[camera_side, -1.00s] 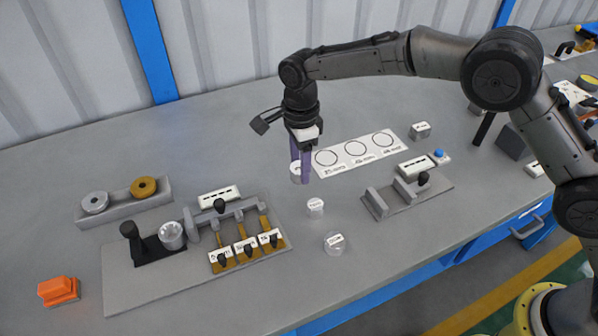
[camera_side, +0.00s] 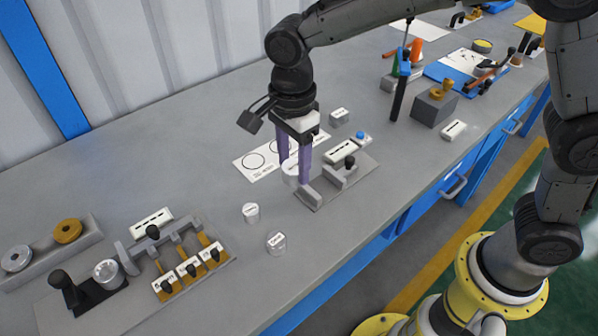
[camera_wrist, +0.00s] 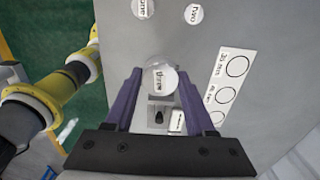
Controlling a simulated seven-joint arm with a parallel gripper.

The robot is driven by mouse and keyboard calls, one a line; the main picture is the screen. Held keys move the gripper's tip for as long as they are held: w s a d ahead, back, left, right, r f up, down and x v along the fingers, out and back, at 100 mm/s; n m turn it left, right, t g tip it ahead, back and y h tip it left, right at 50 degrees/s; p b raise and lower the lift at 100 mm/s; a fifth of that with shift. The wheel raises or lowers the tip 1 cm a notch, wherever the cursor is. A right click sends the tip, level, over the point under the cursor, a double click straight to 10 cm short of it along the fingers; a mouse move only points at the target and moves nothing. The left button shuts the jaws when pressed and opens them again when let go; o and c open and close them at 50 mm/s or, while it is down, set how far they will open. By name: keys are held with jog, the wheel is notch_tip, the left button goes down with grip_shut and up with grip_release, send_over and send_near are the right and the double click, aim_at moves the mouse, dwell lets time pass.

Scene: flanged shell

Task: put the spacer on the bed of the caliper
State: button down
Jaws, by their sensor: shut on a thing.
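My gripper (camera_side: 294,172) is shut on a pale round spacer (camera_side: 289,173), labelled "three" in the wrist view (camera_wrist: 159,79). It holds the spacer upright, close to the left end of the caliper (camera_side: 313,195). The caliper is a grey plate with upright jaw blocks, a black knob (camera_side: 349,162) and a white label plate. In the side view a purple finger partly hides the spacer and the left jaw. The gap under the spacer is hard to judge.
Two other labelled spacers (camera_side: 251,212) (camera_side: 276,243) stand on the bench left of the caliper. A white card with circles (camera_side: 254,161) lies behind the gripper. A small labelled block (camera_side: 339,116) and a blue-button box (camera_side: 361,138) stand behind the caliper. A lever fixture (camera_side: 180,257) is at lower left.

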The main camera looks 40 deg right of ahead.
jog(key=s+d+r+m, duration=0.1)
jog(key=s+d, duration=1.1)
jog(key=shift+m, duration=0.3)
jog(key=w+a+f, duration=0.1)
jog(key=w+f, duration=0.1)
jog(key=w, duration=0.2)
jog(key=w+f, duration=0.3)
jog(key=w, duration=0.1)
jog(key=w+a+f, duration=0.1)
jog(key=w+f, duration=0.1)
jog(key=w, duration=0.2)
jog(key=shift+w+a+f, duration=0.1)
jog(key=shift+a+f, duration=0.2)
jog(key=shift+w+a+f, duration=0.15)
jog(key=shift+w+f, duration=0.35)
jog(key=shift+f, duration=1.7)
jog(key=shift+f, duration=0.2)
jog(key=shift+c, duration=1.2)
grip_release()
jog(key=shift+r, duration=0.15)
